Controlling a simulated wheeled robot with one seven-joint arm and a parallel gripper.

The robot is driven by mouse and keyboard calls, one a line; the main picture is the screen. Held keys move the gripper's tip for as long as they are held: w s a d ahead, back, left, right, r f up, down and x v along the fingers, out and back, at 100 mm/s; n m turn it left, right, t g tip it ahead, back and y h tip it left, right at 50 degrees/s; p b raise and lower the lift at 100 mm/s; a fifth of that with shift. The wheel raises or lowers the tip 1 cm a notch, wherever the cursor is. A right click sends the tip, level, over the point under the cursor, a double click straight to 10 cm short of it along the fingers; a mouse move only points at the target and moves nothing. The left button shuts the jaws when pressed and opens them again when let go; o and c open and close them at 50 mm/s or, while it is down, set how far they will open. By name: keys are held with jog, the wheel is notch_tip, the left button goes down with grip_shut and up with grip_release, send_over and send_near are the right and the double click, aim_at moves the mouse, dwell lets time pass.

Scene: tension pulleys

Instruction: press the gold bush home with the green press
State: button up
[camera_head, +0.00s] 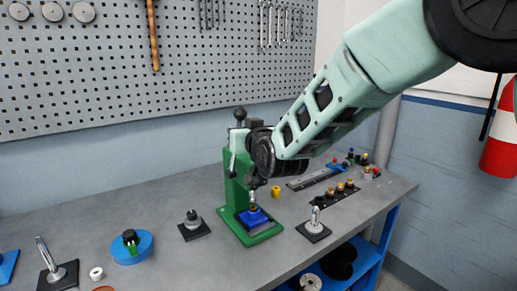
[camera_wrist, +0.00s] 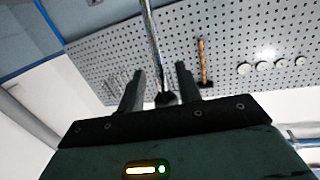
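The green press (camera_head: 238,196) stands on the bench, with a blue block (camera_head: 252,217) on its base. A small gold piece, probably the gold bush (camera_head: 253,208), sits on the block beneath the ram; its seating depth is too small to tell. A black-knobbed lever (camera_head: 240,115) rises at the top of the press. In the wrist view a bright metal rod (camera_wrist: 152,45) with a black end passes between the fingers of my gripper (camera_wrist: 158,82). The fingers are apart, with gaps beside the rod. In the head view my wrist hides part of the press top.
A yellow bush (camera_head: 276,191) stands behind the press. Black-based posts stand on the left (camera_head: 194,226) and right (camera_head: 314,224). A blue round fixture (camera_head: 131,246) is farther left. The pegboard wall (camera_head: 110,70) is behind.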

jog(key=b+v, duration=0.3)
jog(key=v, duration=0.9)
jog(key=shift+s, duration=0.1)
